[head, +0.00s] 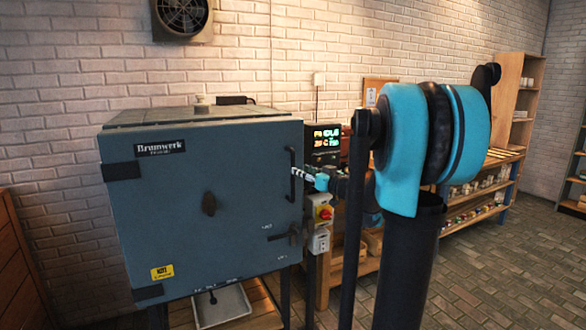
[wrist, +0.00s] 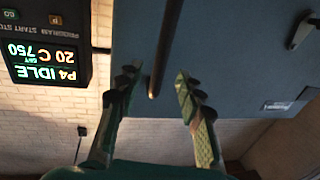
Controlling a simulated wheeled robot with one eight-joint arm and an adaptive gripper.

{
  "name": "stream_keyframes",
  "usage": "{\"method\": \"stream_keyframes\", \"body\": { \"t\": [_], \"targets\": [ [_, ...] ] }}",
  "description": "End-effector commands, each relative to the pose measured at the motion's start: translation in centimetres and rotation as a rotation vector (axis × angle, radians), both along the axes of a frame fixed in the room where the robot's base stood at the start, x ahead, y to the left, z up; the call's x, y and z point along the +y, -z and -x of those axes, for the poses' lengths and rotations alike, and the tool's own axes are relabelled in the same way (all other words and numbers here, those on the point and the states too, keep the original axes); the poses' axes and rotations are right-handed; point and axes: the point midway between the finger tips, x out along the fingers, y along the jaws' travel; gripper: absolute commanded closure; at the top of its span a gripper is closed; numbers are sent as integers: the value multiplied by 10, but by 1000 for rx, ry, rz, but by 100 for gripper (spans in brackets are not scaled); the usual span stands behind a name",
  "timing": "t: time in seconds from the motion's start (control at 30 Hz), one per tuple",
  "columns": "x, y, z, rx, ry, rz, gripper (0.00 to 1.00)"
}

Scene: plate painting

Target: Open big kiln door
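The big kiln (head: 150,115) is a blue-grey box, and its front door (head: 215,235) looks shut. A dark vertical bar handle (head: 291,180) is on the door's right side. In the wrist view, which is upside down, the handle (wrist: 166,45) reaches down between the fingertips against the blue door (wrist: 230,60). My gripper (head: 301,174) is at the handle's right side in the head view. In the wrist view my gripper (wrist: 155,78) is open, with a finger apart on each side of the handle. Part of my arm hides behind the nearer link.
The controller display (head: 325,137) is lit right of the kiln, reading IDLE in the wrist view.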

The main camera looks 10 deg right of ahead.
Motion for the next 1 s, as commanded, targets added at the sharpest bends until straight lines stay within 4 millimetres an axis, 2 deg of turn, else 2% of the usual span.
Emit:
{"method": "stream_keyframes", "body": {
  "t": [0.1,0.3,0.5,0.77,1.0],
  "targets": [
    [12,0,-20,0,-3,0,63],
    [25,0,-44,0,-1,0,63],
    [30,0,-54,0,0,0,63],
    [31,0,-55,0,0,0,63],
    [31,0,-54,0,0,0,91]
  ]
}}
